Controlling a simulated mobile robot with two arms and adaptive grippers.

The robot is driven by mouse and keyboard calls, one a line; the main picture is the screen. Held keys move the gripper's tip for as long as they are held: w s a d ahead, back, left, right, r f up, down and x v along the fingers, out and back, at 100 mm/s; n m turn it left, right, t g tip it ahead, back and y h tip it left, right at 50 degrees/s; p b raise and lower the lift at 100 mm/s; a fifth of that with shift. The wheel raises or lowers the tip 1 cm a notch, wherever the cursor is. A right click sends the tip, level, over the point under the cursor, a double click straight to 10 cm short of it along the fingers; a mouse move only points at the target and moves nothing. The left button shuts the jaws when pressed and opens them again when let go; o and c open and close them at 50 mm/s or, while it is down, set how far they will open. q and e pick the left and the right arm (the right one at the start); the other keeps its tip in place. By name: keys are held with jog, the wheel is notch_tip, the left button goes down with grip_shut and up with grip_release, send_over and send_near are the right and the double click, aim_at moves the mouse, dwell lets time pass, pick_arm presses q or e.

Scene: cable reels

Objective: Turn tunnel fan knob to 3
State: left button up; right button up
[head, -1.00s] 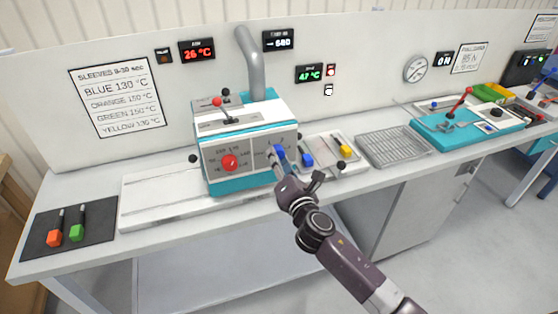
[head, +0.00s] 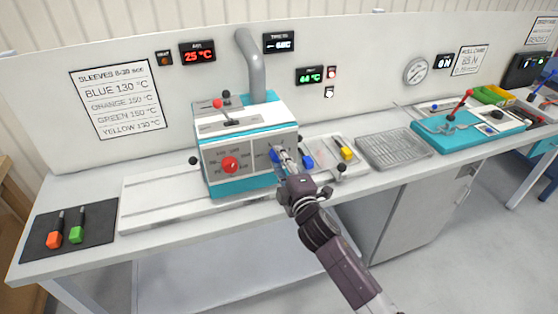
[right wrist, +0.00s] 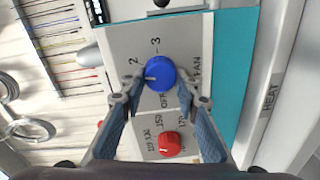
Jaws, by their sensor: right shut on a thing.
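The blue fan knob (right wrist: 160,73) is on the light front panel of the teal and white machine (head: 240,118). The labels 2, 3, OFF and FAN show around it in the right wrist view. Its pale pointer mark lies on the left side, close to the 2 and away from the 3. In the head view the knob (head: 274,156) is partly covered by my right gripper (head: 282,158). My right gripper (right wrist: 159,92) has one fingertip on each side of the knob and is shut on it. My left gripper is not in view.
A red knob (head: 230,164) sits left of the fan knob on the same panel. A tray with blue and yellow handles (head: 346,152) is close to the right of the machine. A grey duct (head: 252,70) rises behind it.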

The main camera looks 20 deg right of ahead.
jog(key=shift+d+m+y+p, duration=0.15)
jog(key=shift+m+p, duration=0.35)
jog(key=shift+m, duration=3.35)
jog(key=shift+d+m+y+p, duration=0.15)
jog(key=shift+m+p, duration=0.3)
jog(key=shift+m, duration=3.4)
jog(key=o, duration=1.2)
jog(key=shift+c, duration=0.2)
jog(key=shift+s, duration=0.15)
jog(key=s, duration=1.1)
jog(key=shift+s+d, duration=0.35)
jog(key=shift+d, duration=0.05)
